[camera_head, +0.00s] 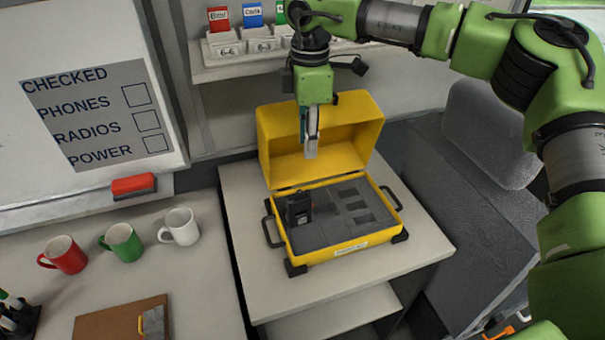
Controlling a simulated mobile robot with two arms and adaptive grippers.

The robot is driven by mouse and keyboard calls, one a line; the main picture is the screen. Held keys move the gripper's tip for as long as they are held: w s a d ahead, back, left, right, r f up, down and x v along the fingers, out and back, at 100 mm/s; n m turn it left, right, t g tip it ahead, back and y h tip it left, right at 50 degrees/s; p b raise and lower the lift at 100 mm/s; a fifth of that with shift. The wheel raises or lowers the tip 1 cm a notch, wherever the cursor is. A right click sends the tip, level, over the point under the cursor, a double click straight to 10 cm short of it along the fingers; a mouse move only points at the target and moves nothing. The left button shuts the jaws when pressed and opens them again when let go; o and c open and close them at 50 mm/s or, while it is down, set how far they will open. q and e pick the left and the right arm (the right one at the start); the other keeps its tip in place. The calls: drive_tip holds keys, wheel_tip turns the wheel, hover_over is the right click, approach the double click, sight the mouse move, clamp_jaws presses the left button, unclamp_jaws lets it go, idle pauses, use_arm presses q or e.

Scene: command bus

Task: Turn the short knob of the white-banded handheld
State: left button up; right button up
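A black handheld radio (299,209) stands upright in the left part of the grey foam inside the open yellow case (345,253). It is too small to make out a white band or its knobs clearly. My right gripper (311,150) points down above the case, in front of the raised lid in the picture, and is apart from the handheld. Its fingers are seen nearly edge-on, so I cannot tell whether they are open or shut. I see nothing held between them. My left gripper is not in view.
The case sits on a pale table (420,245) beside a grey seat (490,135). Red (65,255), green (122,243) and white (181,227) mugs and a clipboard (110,322) are on the left counter. A shelf (235,68) with cards is behind my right arm.

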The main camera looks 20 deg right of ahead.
drive_tip(key=p, duration=0.3)
hover_over(308, 191)
drive_tip(key=f, duration=0.9)
drive_tip(key=shift+s, duration=0.2)
wheel_tip(308, 191, down, 3)
drive_tip(key=shift+w+f+p, duration=0.1)
drive_tip(key=shift+f+p, duration=0.05)
drive_tip(key=shift+p, duration=0.5)
drive_tip(key=shift+f, duration=0.45)
drive_tip(key=shift+c, duration=0.2)
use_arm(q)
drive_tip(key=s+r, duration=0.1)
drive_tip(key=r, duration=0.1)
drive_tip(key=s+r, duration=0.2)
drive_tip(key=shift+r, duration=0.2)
use_arm(e)
clamp_jaws()
